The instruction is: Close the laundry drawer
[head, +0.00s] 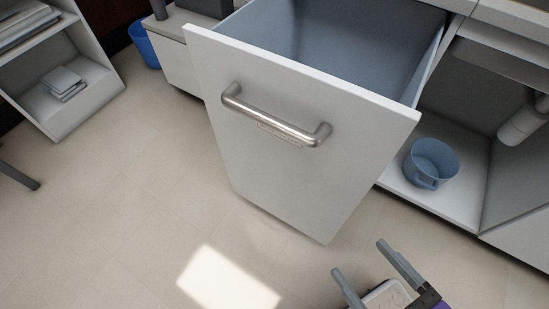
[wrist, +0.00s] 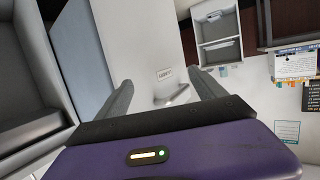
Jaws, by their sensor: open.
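The laundry drawer (head: 290,150) is pulled well out of the cabinet, showing its empty-looking blue-grey inside. Its white front faces me and carries a metal bar handle (head: 275,118) with a small label just below it. My gripper (head: 359,258) is open and empty, low and to the right of the drawer front, apart from it in the head view. In the wrist view the drawer front (wrist: 145,40), its label and part of the handle (wrist: 174,97) show beyond and between my open fingers (wrist: 160,79).
A white shelf unit (head: 75,100) stands at the left, and a blue bin (head: 146,48) behind. The tiled floor before the drawer is clear.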

